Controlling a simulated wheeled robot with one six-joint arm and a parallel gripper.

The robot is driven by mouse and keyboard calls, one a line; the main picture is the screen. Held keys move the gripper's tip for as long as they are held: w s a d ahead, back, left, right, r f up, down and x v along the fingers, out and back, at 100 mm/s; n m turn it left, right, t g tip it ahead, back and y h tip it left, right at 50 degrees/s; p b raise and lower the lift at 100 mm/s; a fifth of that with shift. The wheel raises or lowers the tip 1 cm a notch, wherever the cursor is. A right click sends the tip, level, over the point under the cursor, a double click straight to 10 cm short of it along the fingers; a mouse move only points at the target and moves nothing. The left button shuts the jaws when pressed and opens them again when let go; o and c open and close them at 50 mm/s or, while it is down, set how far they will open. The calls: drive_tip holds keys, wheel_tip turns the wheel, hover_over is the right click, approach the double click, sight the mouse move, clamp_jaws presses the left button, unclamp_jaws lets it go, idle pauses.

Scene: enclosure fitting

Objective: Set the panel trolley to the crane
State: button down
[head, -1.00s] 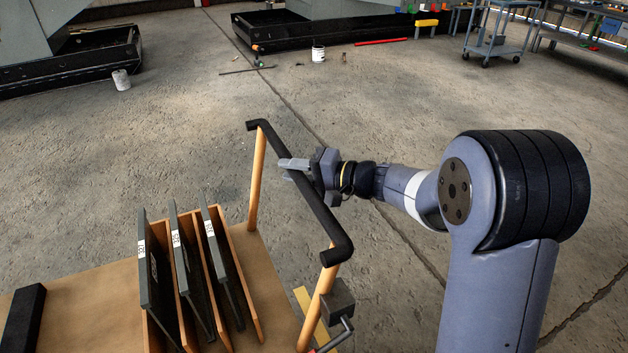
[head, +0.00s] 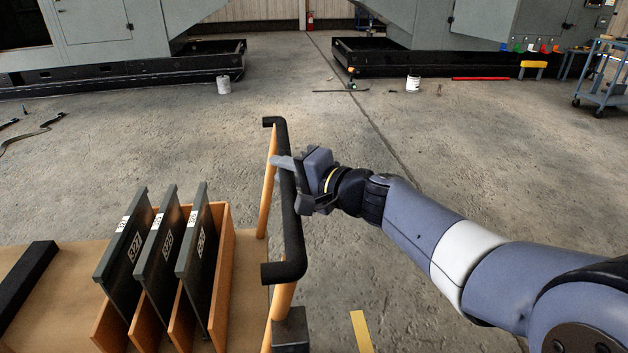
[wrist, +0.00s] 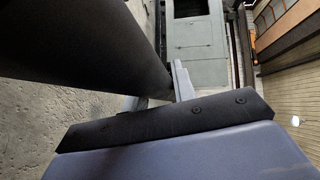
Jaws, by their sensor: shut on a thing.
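The panel trolley (head: 60,280) stands at the lower left of the head view, with a wooden deck and orange posts. Several dark numbered panels (head: 158,245) stand tilted in its wooden slots. Its black push handle (head: 291,225) runs along the right side. My gripper (head: 284,172) is shut on this handle near its far end. In the wrist view the handle (wrist: 95,40) fills the upper left, with a grey finger (wrist: 182,80) beside it. The far side of the grip is partly hidden. No crane can be made out with certainty.
Large grey machines on black bases (head: 120,75) stand at the back. A white can (head: 223,85), another can (head: 413,83) and a red bar (head: 480,79) lie on the floor. A yellow floor strip (head: 361,331) is close to the trolley. A blue cart (head: 604,75) stands far right. The middle floor is clear.

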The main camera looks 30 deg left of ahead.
drive_tip(key=s+a+b, duration=0.2)
drive_tip(key=s+a, duration=0.4)
drive_tip(key=a, duration=0.4)
drive_tip(key=s+a+b, duration=0.1)
drive_tip(key=s+a, duration=0.6)
drive_tip(key=a, duration=0.3)
drive_tip(key=shift+s+b, duration=0.25)
drive_tip(key=shift+b, duration=0.15)
drive_tip(key=shift+r, duration=0.1)
drive_tip(key=c, duration=1.3)
unclamp_jaws()
drive_tip(key=shift+a, duration=0.15)
drive_tip(key=shift+o, duration=0.7)
drive_tip(key=b+v, duration=0.2)
drive_tip(key=v, duration=0.9)
drive_tip(key=shift+a, duration=0.1)
